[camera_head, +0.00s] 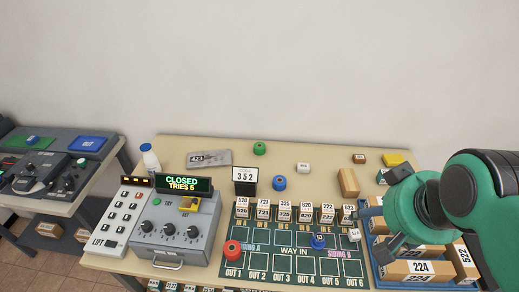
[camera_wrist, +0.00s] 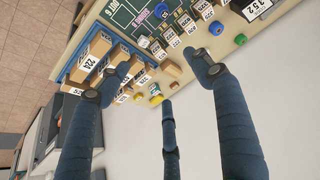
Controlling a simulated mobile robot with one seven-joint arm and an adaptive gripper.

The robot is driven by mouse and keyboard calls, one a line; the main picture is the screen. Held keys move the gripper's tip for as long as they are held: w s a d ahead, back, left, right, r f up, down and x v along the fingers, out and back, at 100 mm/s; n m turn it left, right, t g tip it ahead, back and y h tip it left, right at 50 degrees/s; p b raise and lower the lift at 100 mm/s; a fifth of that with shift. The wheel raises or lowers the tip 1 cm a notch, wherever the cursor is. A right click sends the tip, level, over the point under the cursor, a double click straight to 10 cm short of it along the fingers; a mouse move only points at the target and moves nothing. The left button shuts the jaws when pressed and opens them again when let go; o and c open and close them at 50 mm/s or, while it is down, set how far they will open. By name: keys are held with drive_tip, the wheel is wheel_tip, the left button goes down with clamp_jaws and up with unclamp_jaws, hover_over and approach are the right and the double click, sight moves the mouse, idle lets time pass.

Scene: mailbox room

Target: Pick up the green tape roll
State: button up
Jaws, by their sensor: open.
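The green tape roll (camera_head: 260,148) lies on the back part of the wooden table, left of the middle, near the wall. In the wrist view the green tape roll (camera_wrist: 241,39) is at the upper right, outside the fingers. My gripper (camera_head: 394,212) is over the table's right side, above the blue crate, well apart from the roll. In the wrist view my gripper (camera_wrist: 162,82) has its fingers spread, with nothing held between them.
A blue tape roll (camera_head: 279,183) and a sign reading 352 (camera_head: 244,181) stand in front of the green roll. A grey plate (camera_head: 209,158) lies left of it, a small white block (camera_head: 303,167) right. A blue crate (camera_head: 374,262) holds several boxes. A bottle (camera_head: 150,160) stands left.

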drive_tip(key=w+a+r+p, duration=0.25)
drive_tip(key=w+r, duration=0.35)
drive_tip(key=w, duration=0.4)
drive_tip(key=n+g+p, duration=0.2)
drive_tip(key=g+p, duration=0.2)
drive_tip(key=p, duration=1.3)
hover_over(259, 146)
drive_tip(key=s, duration=0.2)
wheel_tip(259, 146, down, 25)
drive_tip(key=shift+w+d+f, duration=0.15)
drive_tip(key=shift+w+f, duration=0.05)
drive_tip(key=shift+w, duration=0.05)
drive_tip(key=shift+w+f, duration=0.2)
drive_tip(key=shift+f, duration=1.2)
drive_tip(key=shift+w+f, duration=0.15)
drive_tip(key=shift+f, duration=1.3)
drive_tip(key=shift+w+f, duration=0.2)
drive_tip(key=shift+f, duration=1.2)
drive_tip(key=shift+f, duration=0.15)
